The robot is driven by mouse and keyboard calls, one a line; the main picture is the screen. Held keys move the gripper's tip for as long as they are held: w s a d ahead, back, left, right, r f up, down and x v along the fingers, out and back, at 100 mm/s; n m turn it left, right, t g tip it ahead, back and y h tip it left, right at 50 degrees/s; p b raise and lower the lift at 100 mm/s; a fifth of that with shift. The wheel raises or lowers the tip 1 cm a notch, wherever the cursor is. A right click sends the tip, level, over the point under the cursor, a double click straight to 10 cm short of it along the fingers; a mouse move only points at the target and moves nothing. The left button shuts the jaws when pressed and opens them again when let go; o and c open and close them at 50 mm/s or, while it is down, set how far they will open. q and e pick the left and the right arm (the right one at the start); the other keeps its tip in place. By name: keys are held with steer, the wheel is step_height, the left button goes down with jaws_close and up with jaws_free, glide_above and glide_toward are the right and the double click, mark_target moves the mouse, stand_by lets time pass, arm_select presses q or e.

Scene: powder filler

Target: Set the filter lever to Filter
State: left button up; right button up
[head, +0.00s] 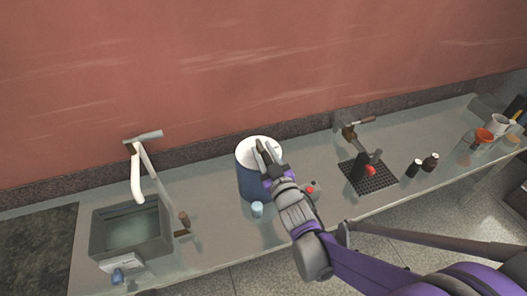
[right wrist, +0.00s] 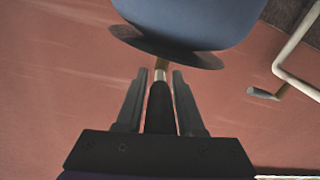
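The blue drum with a white top (head: 251,180) stands on the counter. My right gripper (head: 264,150) is in front of it and overlaps its top in the head view. In the right wrist view a dark lever handle (right wrist: 160,108) with a pale brass neck lies between the two fingers, below a blue rounded body (right wrist: 195,20) with a dark rim. Narrow gaps show between the fingers and the handle, so the gripper looks open around it. This lever is hidden in the head view, and no label is readable. My left gripper is out of view.
A sink (head: 131,232) with a white tap (head: 137,175) is at left, with a small brown lever (head: 184,219) beside it. A small light-blue cup (head: 257,209) stands before the drum. A black drain grid (head: 380,180), bottles (head: 430,162) and cups are at right.

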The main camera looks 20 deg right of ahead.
jaws_close()
stand_by(1.0)
